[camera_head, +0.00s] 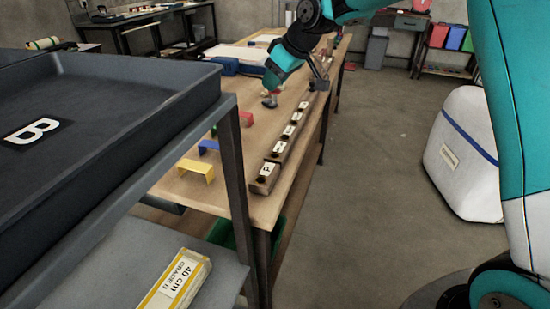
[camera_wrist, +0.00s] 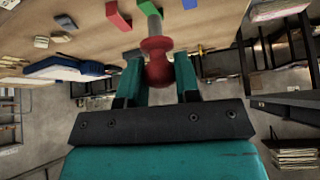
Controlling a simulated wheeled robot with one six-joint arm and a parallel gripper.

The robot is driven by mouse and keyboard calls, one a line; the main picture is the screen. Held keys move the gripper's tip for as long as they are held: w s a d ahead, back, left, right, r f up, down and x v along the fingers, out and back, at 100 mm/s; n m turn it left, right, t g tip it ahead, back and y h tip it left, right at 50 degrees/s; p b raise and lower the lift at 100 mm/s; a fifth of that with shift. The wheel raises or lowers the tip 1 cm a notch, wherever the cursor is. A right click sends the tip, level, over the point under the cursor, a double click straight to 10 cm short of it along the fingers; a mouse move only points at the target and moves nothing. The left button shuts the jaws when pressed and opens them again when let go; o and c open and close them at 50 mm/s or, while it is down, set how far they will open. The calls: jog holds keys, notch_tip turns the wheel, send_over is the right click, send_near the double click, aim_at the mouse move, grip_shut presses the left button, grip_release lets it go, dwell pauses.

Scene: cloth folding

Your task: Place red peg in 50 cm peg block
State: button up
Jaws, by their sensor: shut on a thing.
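The red peg (camera_wrist: 157,66), with a red rounded head and a grey shaft, is between the teal fingers of my gripper (camera_wrist: 158,80), which is shut on it. In the head view, my gripper (camera_head: 272,86) is above the wooden table, with the red peg (camera_head: 270,94) under it, its grey shaft pointing down. The peg is left of a long wooden block row (camera_head: 262,187) with numbered white labels and dark holes, along the table's right edge. No 50 cm label can be read, so I cannot tell which block is the 50 cm one.
Coloured bridge-shaped blocks, such as a yellow one (camera_head: 196,169) and a blue one (camera_head: 208,147), stand on the table. A dark tray marked B (camera_head: 120,85) and a 40 cm labelled box (camera_head: 178,281) are in the foreground. A white bin (camera_head: 462,150) stands on open floor.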

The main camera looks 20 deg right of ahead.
notch_tip(320, 180, down, 20)
jog(key=shift+r+p, duration=0.2)
jog(key=shift+p, duration=0.3)
jog(key=o, duration=0.9)
jog(key=shift+o, duration=0.2)
